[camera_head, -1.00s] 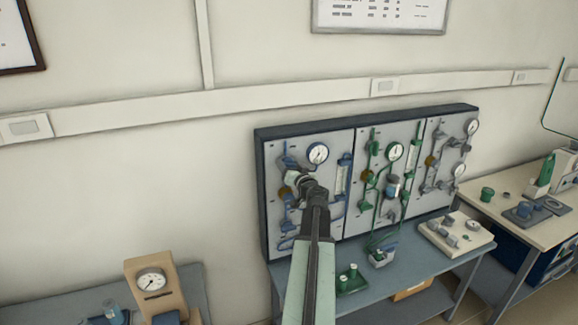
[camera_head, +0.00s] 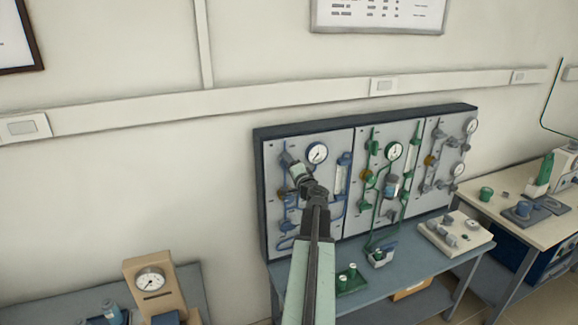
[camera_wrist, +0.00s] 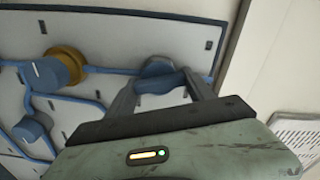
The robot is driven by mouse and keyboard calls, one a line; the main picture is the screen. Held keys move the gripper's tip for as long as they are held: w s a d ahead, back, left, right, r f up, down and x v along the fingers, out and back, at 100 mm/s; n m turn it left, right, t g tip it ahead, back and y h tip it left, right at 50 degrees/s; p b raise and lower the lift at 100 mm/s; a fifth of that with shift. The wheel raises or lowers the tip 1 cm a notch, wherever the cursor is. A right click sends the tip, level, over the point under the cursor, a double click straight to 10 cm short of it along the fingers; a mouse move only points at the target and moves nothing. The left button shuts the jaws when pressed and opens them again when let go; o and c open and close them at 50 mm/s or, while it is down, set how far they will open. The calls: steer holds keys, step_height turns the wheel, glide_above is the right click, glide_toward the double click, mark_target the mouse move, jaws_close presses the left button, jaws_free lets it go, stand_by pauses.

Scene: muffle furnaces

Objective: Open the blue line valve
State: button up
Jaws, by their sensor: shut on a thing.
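The blue line runs on the left panel (camera_head: 330,210) of the wall board, below a round white gauge (camera_head: 317,153). My gripper (camera_head: 288,160) reaches up to the upper left of this panel. In the wrist view my gripper (camera_wrist: 160,90) has its two fingers on either side of a blue valve handle (camera_wrist: 158,80) and is shut on it. A blue pipe (camera_wrist: 110,70) runs from the handle to a brass-coloured ring (camera_wrist: 66,60) with a blue knob in front. In the head view my gripper and arm hide most of the handle.
The green line panel (camera_head: 410,165) and a grey one stand to the right on the same board. A blue-grey bench (camera_head: 440,262) below holds a green tray (camera_head: 350,282) and a white block with fittings (camera_head: 455,235). A tan gauge stand (camera_head: 150,300) is at lower left.

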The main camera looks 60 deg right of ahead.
steer(key=shift+m, duration=1.7)
steer(key=o, duration=1.4)
steer(key=shift+d, duration=0.1)
steer(key=shift+s, duration=0.15)
steer(key=v, duration=0.7)
steer(key=shift+s+a+f, duration=0.1)
steer(key=shift+s+a, duration=0.1)
steer(key=shift+a, duration=0.1)
